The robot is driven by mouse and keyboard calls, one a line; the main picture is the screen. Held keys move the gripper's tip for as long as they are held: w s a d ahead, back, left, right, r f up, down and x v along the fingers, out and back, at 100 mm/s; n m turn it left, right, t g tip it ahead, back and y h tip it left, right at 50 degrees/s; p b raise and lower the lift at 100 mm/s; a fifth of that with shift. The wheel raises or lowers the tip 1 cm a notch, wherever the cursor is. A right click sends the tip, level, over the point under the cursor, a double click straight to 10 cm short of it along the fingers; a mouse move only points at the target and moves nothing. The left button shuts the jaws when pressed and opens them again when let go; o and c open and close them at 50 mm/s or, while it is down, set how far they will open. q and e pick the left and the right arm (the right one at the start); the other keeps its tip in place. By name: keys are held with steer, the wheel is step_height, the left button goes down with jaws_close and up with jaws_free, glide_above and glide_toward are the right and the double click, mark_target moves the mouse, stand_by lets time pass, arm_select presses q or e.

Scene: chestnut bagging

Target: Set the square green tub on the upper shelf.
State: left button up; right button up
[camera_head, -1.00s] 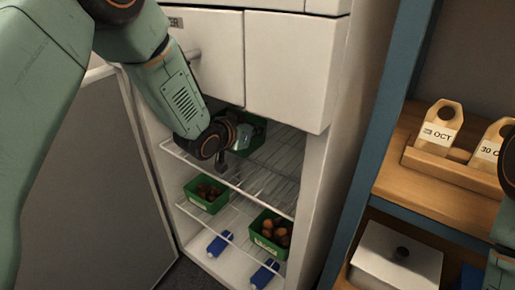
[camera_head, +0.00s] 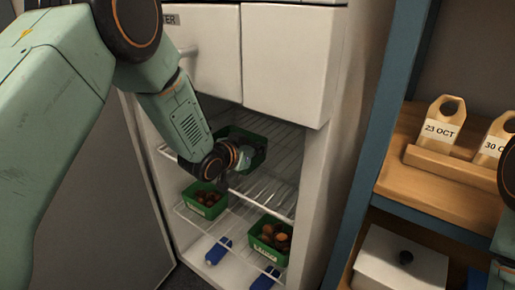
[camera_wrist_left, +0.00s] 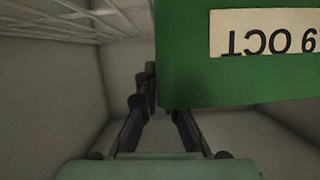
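The green tub (camera_head: 257,137) is inside the open white cabinet at the level of the upper wire shelf (camera_head: 268,189), partly hidden behind my left gripper (camera_head: 236,160). The left wrist view shows the green tub (camera_wrist_left: 235,80) close up, with its date label upside down. There, one finger lies along the outside of the tub's side and the other disappears behind the labelled wall, so the gripper appears shut on that side wall. I cannot tell whether the tub's base touches the shelf. My right gripper is out of view.
Two green tubs of chestnuts, one left (camera_head: 203,205) and one right (camera_head: 258,250), stand on the lower shelf. Blue objects (camera_head: 217,250) lie below. White drawers (camera_head: 290,65) overhang the opening. A wooden rack with date tags (camera_head: 440,130) stands right.

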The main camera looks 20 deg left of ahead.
arm_select(q)
steer(key=o, duration=0.4)
steer(key=shift+d, duration=0.1)
steer(key=shift+r, duration=0.1)
steer(key=shift+r, duration=0.15)
steer(key=p+v, duration=0.3)
steer(key=v, duration=0.9)
steer(key=s+f+n+g+y, duration=0.15)
steer(key=s+f+g, duration=0.25)
steer(key=s+f, duration=0.6)
steer(key=s+f+n+g+y, duration=0.1)
steer(key=s+f+g, duration=0.2)
steer(key=s, duration=0.6)
steer(key=s+a+f+n+g, duration=0.1)
steer(key=s+f+g, duration=0.2)
steer(key=s+f, duration=0.4)
steer(key=s+f+n+g+y, duration=0.1)
steer(key=s+f+g, duration=0.2)
steer(key=s+f, duration=0.3)
steer(key=s, duration=0.5)
steer(key=shift+s+a+y, duration=0.2)
steer(key=shift+y, duration=0.15)
